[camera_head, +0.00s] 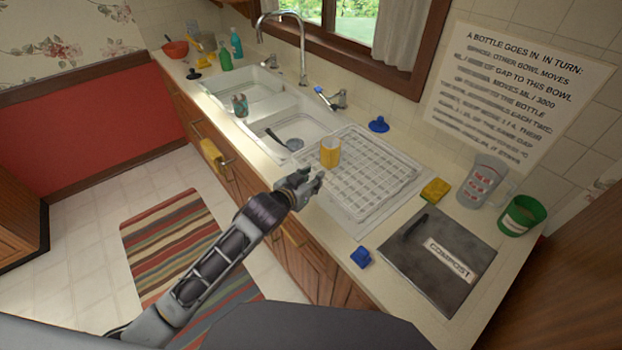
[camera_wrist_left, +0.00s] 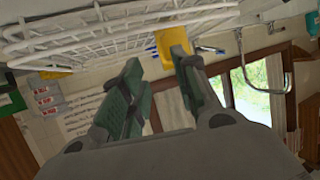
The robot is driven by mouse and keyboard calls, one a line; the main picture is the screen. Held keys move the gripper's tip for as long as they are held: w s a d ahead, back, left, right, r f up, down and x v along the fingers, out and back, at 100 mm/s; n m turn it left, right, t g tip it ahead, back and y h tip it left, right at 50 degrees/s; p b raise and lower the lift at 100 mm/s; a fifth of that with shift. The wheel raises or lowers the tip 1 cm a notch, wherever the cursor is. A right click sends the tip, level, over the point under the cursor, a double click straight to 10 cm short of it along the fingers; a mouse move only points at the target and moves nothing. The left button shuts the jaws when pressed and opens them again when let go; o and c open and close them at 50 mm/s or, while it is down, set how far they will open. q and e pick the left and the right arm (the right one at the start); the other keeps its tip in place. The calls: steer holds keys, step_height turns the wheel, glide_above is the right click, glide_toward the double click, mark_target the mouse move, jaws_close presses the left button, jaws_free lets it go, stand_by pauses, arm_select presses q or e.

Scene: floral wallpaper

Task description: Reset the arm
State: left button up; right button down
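My left arm comes in from the lower left in the head view. Its gripper (camera_head: 316,181) is at the counter's front edge, just in front of a yellow cup (camera_head: 330,152). The cup stands at the near left part of the white dish rack (camera_head: 372,178). In the left wrist view the two fingers (camera_wrist_left: 158,62) are apart, with nothing held between them. The yellow cup (camera_wrist_left: 172,37) shows beyond the right finger, partly hidden by it. I cannot tell how small the gap to the cup is. My right gripper is in neither view.
A double sink (camera_head: 290,126) with a faucet (camera_head: 303,60) lies left of the rack. The floor by the striped rug (camera_head: 165,235) is clear.

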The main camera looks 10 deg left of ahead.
arm_select(q)
steer(key=shift+s+f, duration=0.1)
stand_by(0.6)
steer(key=s+a+f+n+g+y, duration=0.1)
steer(key=s+a+f+g+y, duration=0.15)
steer(key=s+a+f, duration=0.4)
steer(key=s+a+f+n+g+y, duration=0.1)
steer(key=s+a+g, duration=0.3)
steer(key=s, duration=0.6)
steer(key=s+a+f+n+g+y, duration=0.1)
steer(key=s+a+f+g+y, duration=0.2)
steer(key=s+a, duration=0.45)
steer(key=s+d+f+h, duration=0.1)
steer(key=s+f, duration=0.1)
steer(key=f, duration=1.5)
steer(key=s+d+f, duration=0.1)
steer(key=s+f, duration=0.1)
steer(key=f, duration=1.5)
steer(key=s+a+f+g, duration=0.1)
steer(key=s+a+f, duration=0.1)
steer(key=s+f, duration=0.7)
steer(key=s+a+f+g, duration=0.1)
steer(key=s+a+f, duration=0.1)
steer(key=s+f, duration=0.8)
steer(key=s, duration=0.3)
steer(key=shift+s+a+f+m, duration=0.15)
steer(key=shift+a+f+m, duration=0.1)
steer(key=shift+m, duration=0.15)
steer(key=shift+d, duration=0.1)
